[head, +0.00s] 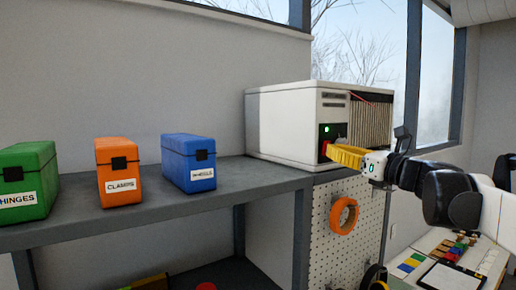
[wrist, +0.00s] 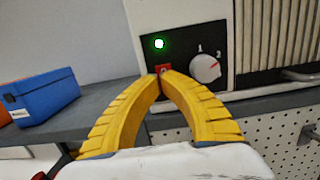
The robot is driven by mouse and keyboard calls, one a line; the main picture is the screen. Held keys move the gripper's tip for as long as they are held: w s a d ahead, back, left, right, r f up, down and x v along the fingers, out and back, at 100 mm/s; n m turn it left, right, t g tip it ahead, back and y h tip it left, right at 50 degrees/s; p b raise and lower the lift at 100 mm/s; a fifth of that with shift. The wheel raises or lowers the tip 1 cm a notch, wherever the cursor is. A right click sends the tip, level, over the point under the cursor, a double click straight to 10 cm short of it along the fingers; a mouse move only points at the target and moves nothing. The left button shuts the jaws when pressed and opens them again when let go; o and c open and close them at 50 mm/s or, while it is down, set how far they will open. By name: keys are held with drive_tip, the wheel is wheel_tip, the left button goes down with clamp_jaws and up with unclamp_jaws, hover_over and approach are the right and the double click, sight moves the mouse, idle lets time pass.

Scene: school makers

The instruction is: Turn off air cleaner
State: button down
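The air cleaner (head: 288,122) is a white box with a dark slatted grille, standing on the right end of the grey shelf. Its black control panel (wrist: 186,50) carries a lit green light (wrist: 159,44), a red switch (wrist: 163,69) and a white dial (wrist: 205,68) marked 1 and 2. My gripper (head: 328,150) has yellow fingers and reaches the panel from the right in the head view. In the wrist view its fingertips (wrist: 162,76) meet at the lower part of the red switch and partly cover it. I cannot tell whether they touch it. Nothing shows held between them.
Green (head: 27,180), orange (head: 118,172) and blue (head: 188,162) labelled boxes stand on the shelf (head: 240,185) left of the air cleaner. An orange ring (head: 344,215) hangs on the pegboard (head: 325,250) below. A table with small coloured pieces (head: 455,250) is at lower right.

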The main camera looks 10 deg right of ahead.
drive_tip(key=shift+w+a, duration=0.2)
drive_tip(key=shift+w, duration=0.5)
